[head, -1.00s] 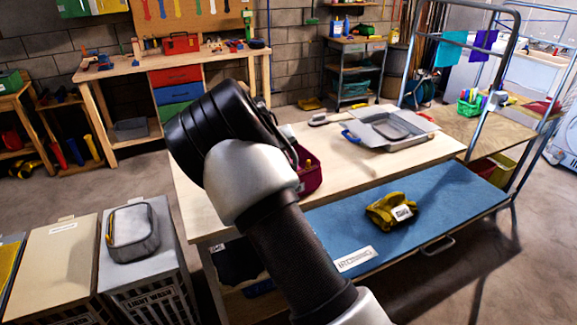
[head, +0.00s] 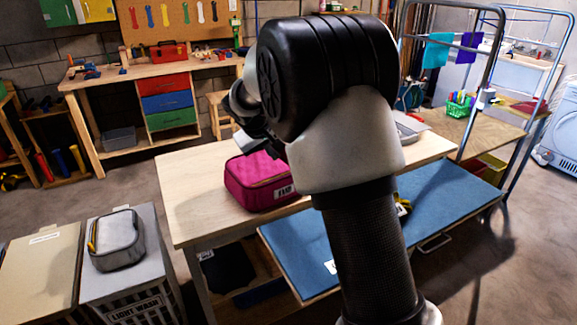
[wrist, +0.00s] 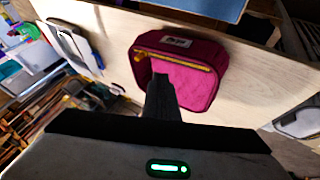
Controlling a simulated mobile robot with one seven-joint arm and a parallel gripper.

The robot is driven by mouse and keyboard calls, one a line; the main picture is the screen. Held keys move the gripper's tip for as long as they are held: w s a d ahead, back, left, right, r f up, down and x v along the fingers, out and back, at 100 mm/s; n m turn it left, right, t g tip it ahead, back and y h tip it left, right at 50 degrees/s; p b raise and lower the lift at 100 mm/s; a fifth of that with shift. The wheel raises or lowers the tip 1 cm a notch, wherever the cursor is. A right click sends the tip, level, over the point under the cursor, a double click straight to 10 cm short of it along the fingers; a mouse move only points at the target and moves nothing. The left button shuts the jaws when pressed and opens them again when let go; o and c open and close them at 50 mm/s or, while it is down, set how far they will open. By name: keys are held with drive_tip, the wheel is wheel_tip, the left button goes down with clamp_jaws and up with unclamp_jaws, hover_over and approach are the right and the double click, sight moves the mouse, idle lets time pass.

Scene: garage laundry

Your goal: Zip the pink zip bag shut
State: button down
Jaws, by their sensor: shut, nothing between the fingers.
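The pink zip bag (head: 262,180) stands on the pale wooden table (head: 195,190), left of my arm in the head view. In the wrist view the bag (wrist: 203,88) shows its yellow zip line and a white label. How far the zip is closed is hard to tell. My gripper (wrist: 160,82) is shut and empty, with its dark fingers in front of the bag's left part in the wrist view. Whether they touch the bag is unclear.
A grey pouch (head: 116,240) lies on the light-wash hamper at lower left. A blue ironing surface (head: 300,245) sits lower along the table's front. A grey tray (head: 409,127) is partly hidden behind my arm. The table's left end is bare.

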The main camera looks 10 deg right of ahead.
drive_tip(key=x, duration=1)
drive_tip(key=shift+w+f, duration=0.1)
drive_tip(key=shift+f, duration=0.05)
drive_tip(key=d, duration=0.1)
drive_tip(key=w+d+p, duration=0.1)
drive_tip(key=shift+d+r, duration=0.25)
drive_tip(key=shift+d, duration=0.1)
drive_tip(key=shift+w+d, duration=0.2)
drive_tip(key=shift+d, duration=0.3)
drive_tip(key=shift+w+d+p, duration=0.2)
drive_tip(key=shift+w+d, duration=0.15)
drive_tip(key=shift+d, duration=0.5)
drive_tip(key=shift+w+d+p, duration=0.15)
drive_tip(key=shift+w+d, duration=0.2)
drive_tip(key=shift+d, duration=0.55)
drive_tip(key=shift+a, duration=0.1)
